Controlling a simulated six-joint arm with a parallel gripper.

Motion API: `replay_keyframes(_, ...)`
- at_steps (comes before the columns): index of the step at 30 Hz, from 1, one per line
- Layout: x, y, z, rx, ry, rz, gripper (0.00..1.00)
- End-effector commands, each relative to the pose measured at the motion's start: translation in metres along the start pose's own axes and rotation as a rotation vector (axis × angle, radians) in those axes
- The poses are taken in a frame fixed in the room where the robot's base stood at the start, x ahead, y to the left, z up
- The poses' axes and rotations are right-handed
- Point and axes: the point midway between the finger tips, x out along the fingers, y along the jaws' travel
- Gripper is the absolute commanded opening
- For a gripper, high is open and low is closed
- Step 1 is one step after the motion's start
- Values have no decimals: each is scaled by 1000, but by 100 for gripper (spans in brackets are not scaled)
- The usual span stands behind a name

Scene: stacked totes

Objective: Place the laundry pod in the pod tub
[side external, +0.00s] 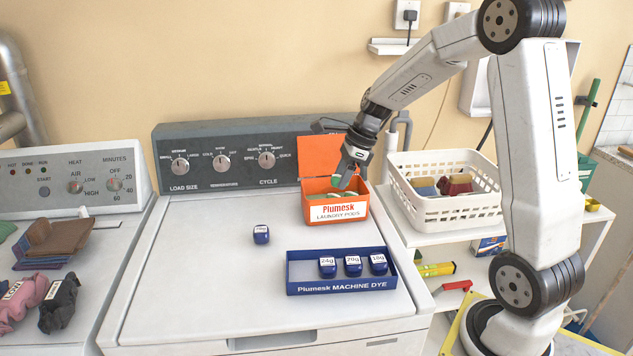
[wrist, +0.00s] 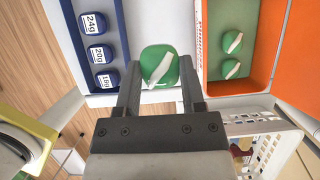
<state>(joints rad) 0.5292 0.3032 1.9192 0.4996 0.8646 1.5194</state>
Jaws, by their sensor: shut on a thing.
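The laundry pod is green with a white swirl; it shows in the wrist view (wrist: 160,66) between the two fingertips. My gripper (wrist: 158,88) is shut on it. In the side view my gripper (side external: 346,178) hangs over the orange pod tub (side external: 335,210), with a bit of green at its tips (side external: 337,182). The tub has its lid raised and a "Plumesk Laundry Pods" label. In the wrist view the tub (wrist: 234,94) lies right of the held pod, with green pods (wrist: 230,54) inside. There the held pod appears just outside the tub's near wall.
A blue dye tray (side external: 341,290) with several dye cubes stands on the white washer top (side external: 200,260). A loose blue cube (side external: 261,234) sits left of it. A white basket (side external: 440,212) with cloths stands on the right. The washer top's left side is clear.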

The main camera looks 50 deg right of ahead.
Motion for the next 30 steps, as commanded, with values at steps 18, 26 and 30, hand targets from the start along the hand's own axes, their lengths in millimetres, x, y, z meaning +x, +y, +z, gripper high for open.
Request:
replay_keyframes(18,-5,-7,-14,-12,-2,3,0)
replay_keyframes(26,15,-35,-6,-12,-2,4,0)
replay_keyframes(30,25,-52,-2,-12,-2,3,0)
